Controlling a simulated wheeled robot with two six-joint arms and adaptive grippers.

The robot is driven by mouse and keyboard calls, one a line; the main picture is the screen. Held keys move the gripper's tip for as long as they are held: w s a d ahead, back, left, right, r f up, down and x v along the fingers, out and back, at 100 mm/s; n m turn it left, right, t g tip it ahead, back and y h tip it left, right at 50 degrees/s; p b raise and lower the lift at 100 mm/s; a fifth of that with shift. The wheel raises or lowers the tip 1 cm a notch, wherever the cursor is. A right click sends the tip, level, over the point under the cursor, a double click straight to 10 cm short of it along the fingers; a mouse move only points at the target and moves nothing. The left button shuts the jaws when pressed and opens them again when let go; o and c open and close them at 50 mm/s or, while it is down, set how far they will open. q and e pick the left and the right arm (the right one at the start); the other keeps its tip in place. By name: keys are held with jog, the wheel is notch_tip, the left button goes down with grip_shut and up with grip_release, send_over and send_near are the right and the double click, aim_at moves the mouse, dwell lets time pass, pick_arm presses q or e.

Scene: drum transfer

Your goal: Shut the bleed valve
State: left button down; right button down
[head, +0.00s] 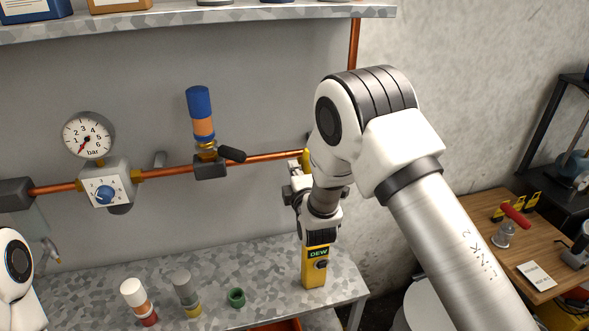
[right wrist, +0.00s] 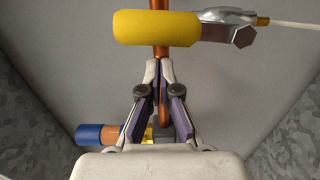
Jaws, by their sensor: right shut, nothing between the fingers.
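A lever with a yellow grip (right wrist: 155,27) and a metal shank with a hex bolt (right wrist: 243,37) lies crosswise just past my right fingertips in the right wrist view. I take it for the bleed valve's handle. In the head view only a sliver of yellow (head: 306,158) shows, mostly hidden by my right arm. My right gripper (right wrist: 159,66) is shut and empty, its tips apart from the grip as far as I can tell. In the head view the right gripper (head: 294,182) is near the wall pipe, partly hidden. My left gripper is out of view.
A yellow DEW meter (head: 315,272) and small cylinders (head: 186,287) stand on the bench (head: 90,282).

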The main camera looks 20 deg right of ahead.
jog(key=d+m+b, duration=0.2)
jog(key=shift+s+d+r+m, duration=0.1)
jog(key=shift+s+r+m, duration=0.1)
jog(key=shift+s+m, duration=0.1)
jog(key=d+f+m+y+b, duration=0.1)
jog(key=d+f+m+b, duration=0.4)
jog(key=d+m+b, duration=0.4)
jog(key=shift+s+f+m+b, duration=0.2)
jog(key=shift+s+m+b, duration=0.25)
jog(key=shift+m+b, duration=1.7)
jog(key=shift+p, duration=0.3)
